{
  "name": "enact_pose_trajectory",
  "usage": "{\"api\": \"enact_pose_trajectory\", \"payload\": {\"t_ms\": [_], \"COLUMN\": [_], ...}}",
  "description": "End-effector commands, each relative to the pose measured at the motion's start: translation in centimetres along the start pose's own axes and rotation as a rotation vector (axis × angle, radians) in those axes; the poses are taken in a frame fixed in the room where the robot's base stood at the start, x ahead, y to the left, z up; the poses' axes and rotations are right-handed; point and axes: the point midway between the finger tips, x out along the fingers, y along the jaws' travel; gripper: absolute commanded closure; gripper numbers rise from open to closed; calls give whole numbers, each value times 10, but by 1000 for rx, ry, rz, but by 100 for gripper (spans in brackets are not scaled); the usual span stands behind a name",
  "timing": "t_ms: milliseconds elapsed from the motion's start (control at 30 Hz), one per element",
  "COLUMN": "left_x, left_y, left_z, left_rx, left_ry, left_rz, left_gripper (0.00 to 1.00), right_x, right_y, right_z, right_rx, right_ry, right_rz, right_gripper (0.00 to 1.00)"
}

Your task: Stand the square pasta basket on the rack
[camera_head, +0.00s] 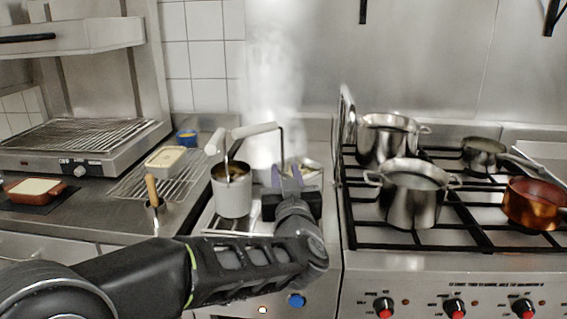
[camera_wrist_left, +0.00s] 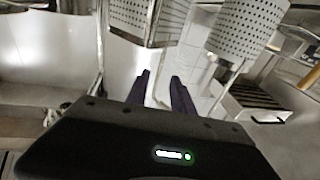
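The square pasta basket (camera_head: 308,166) sits low in the pasta cooker at centre, mostly hidden behind my left gripper. A white-gripped handle (camera_head: 255,130) with a bent wire rises at its left. My left gripper (camera_head: 287,175) is at this wire in the head view; contact is unclear. In the left wrist view its purple fingers (camera_wrist_left: 161,88) stand apart with nothing clearly between them. A perforated, edged basket (camera_wrist_left: 148,22) is beyond the fingertips, apart from them. The wire rack (camera_head: 188,184) lies on the counter at left. My right gripper is out of view.
A round basket (camera_head: 232,192) with food stands left of my gripper; it seems to show at right in the wrist view (camera_wrist_left: 247,32). A cream-topped dish (camera_head: 166,158) takes part of the rack. A wooden-handled tool (camera_head: 152,190) stands nearby. Pots (camera_head: 413,195) fill the right hob.

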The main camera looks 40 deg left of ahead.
Motion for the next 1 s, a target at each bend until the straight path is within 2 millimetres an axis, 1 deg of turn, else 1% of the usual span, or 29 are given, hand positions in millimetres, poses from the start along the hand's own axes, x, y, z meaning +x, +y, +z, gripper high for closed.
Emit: {"api": "enact_pose_trajectory", "payload": {"t_ms": [33, 100, 200, 300, 1000], "left_x": [-11, -23, -36, -43, -44], "left_y": [0, 0, 0, 0, 0], "left_z": [-1, -1, -1, 0, 0], "left_rx": [-1, -1, 0, 1, 0], "left_ry": [2, 2, 1, 1, 0], "left_rz": [3, 2, 2, 0, 0], "left_gripper": [71, 71, 71, 71, 71], "right_x": [0, 0, -1, -1, -1], "right_y": [0, 0, 0, 0, 0], "right_z": [0, 0, 0, 0, 0], "right_rx": [0, 0, 0, 0, 0], "right_ry": [0, 0, 0, 0, 0], "right_rz": [0, 0, 0, 0, 0], "right_gripper": [64, 64, 64, 64, 64]}}
